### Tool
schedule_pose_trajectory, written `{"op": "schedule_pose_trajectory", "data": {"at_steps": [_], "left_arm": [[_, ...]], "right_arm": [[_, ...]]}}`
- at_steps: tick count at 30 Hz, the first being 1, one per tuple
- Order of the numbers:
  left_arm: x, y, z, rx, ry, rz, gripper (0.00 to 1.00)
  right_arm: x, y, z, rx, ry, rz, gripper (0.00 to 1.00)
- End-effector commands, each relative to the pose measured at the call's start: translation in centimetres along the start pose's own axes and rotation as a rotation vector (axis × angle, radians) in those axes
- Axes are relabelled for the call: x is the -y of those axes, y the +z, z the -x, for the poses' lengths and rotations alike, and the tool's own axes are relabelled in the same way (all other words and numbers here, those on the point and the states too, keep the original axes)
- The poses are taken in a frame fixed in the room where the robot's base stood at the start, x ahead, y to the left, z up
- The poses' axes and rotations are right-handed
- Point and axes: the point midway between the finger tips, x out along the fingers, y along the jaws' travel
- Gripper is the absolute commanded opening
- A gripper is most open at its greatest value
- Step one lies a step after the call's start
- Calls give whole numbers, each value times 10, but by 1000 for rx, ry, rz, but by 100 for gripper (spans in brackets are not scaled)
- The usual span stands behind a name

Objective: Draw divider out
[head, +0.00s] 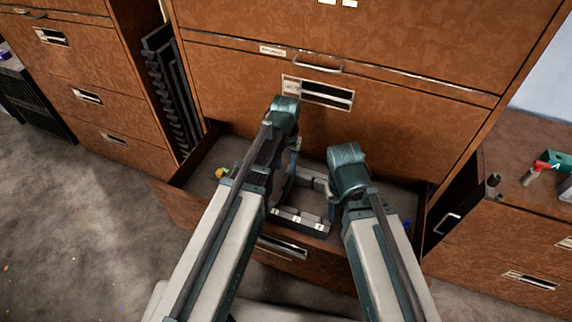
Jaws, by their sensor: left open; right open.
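A brown drawer (172,200) stands open at the bottom of the middle cabinet. Inside it, between my arms, is a grey frame-like piece (301,217) with light patches along its near edge; it may be the divider, but my arms hide part of it. My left gripper (290,180) points down into the drawer at the left side of this piece. My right gripper (328,208) points down at its right side. Both are open; their fingertips are partly hidden, and I cannot tell whether they touch the piece.
A small yellow thing (222,173) lies in the drawer's left part and a small blue one (406,224) at its right. The cabinet front (400,120) rises behind the drawer. A lower cabinet (530,200) with a red-topped tool (541,167) stands right. Carpet lies left.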

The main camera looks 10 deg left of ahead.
Motion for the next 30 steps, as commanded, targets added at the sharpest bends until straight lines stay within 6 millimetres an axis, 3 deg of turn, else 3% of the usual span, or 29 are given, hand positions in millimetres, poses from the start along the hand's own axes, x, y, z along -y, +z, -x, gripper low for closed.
{"op": "schedule_pose_trajectory", "data": {"at_steps": [1, 15, 30], "left_arm": [[0, 0, -12, 0, 0, 0, 45], [0, 0, -63, 0, 0, 0, 45], [0, 0, -69, 0, 0, 0, 45]], "right_arm": [[1, -1, -12, 0, 0, 0, 50], [6, -4, -63, 0, 0, 0, 50], [6, -4, -68, 0, 0, 0, 50]]}}
